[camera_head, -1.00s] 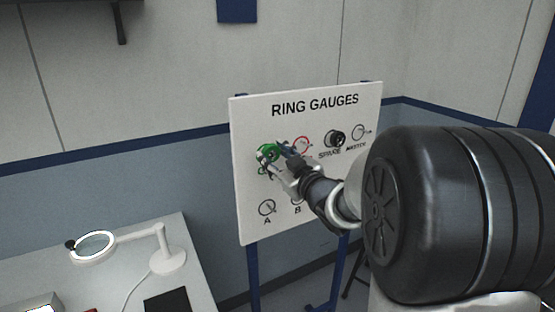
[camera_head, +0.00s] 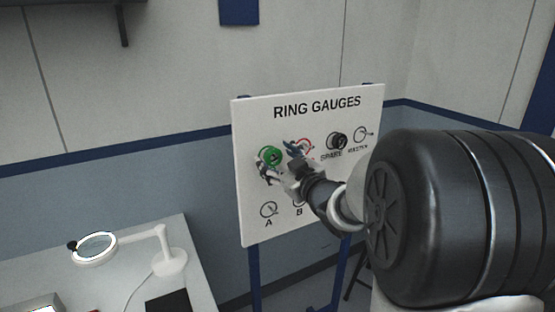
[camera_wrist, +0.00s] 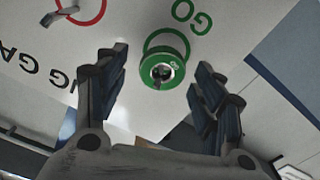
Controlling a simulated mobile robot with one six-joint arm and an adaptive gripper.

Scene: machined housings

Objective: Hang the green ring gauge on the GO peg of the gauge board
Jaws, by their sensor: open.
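The green ring gauge (camera_head: 271,154) is at the upper left of the white gauge board (camera_head: 250,118). In the wrist view the green ring (camera_wrist: 157,76) sits around a peg whose tip shows in its hole. A printed green circle (camera_wrist: 166,40) and the letters GO (camera_wrist: 191,15) are beside it on the board (camera_wrist: 40,45). My gripper (camera_head: 283,161) is open in front of the board. In the wrist view the fingers of my gripper (camera_wrist: 160,66) stand on either side of the ring, apart from it. Whether the ring touches the board face is unclear.
A red circle with a peg (camera_wrist: 80,10) is near the GO position. A black ring (camera_head: 337,140) hangs at SPARE. MASTER (camera_head: 360,133) and A (camera_head: 268,210) are other peg places. A ring-shaped magnifier lamp (camera_head: 95,248) stands on the bench at lower left.

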